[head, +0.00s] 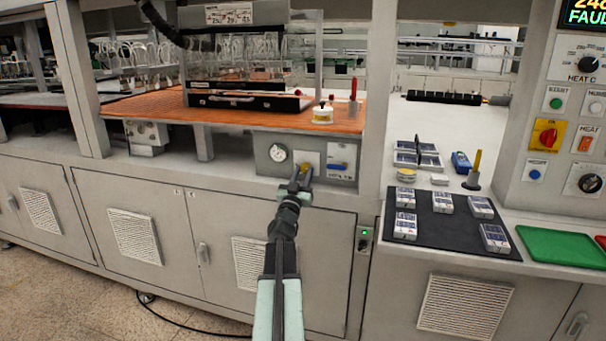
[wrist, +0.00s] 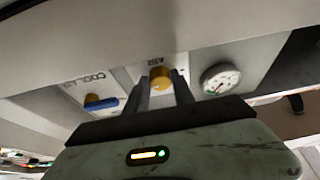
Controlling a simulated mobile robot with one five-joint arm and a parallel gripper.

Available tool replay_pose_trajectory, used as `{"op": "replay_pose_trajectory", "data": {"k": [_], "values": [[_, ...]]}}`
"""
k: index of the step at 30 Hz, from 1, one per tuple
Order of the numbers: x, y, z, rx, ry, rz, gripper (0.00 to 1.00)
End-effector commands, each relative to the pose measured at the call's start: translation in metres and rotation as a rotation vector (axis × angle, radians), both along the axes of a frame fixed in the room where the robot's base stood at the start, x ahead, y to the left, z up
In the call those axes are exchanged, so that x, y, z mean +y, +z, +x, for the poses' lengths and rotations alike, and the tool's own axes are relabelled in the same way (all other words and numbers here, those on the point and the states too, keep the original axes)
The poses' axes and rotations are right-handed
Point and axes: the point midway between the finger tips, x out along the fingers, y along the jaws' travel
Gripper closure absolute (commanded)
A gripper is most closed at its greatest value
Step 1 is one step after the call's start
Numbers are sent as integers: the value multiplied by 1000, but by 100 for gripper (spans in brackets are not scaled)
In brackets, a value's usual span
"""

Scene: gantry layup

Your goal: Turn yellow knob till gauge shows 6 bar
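The yellow knob (wrist: 160,76) sits on a pale panel plate under an upside-down label that seems to read AIR. My gripper (wrist: 161,84) has its two dark fingers apart, one on each side of the knob. I cannot tell whether they press on it. In the head view, my gripper (head: 301,176) is at the grey panel and mostly covers the knob. The round white gauge (wrist: 220,78) is right of the knob in the wrist view. In the head view, the gauge (head: 278,153) is left of my gripper. Its reading is too small to make out.
A blue-handled valve (head: 337,166) sits close beside the knob on the same panel. A black mat (head: 455,236) with several pale packs lies at right. Floor shows at lower left.

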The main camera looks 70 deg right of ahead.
Motion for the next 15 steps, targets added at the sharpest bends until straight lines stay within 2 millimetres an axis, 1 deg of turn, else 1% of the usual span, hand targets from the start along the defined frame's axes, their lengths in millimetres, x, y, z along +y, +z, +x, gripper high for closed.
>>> {"op": "replay_pose_trajectory", "data": {"k": [1, 2, 3, 10, 15], "values": [[0, 0, 1, -1, 1, 0, 88], [0, 0, 1, -1, 1, 0, 96], [0, 0, 1, -1, 1, 0, 100], [0, 0, 2, -16, 2, 2, 100], [0, 1, 3, -80, 2, 5, 100]]}}
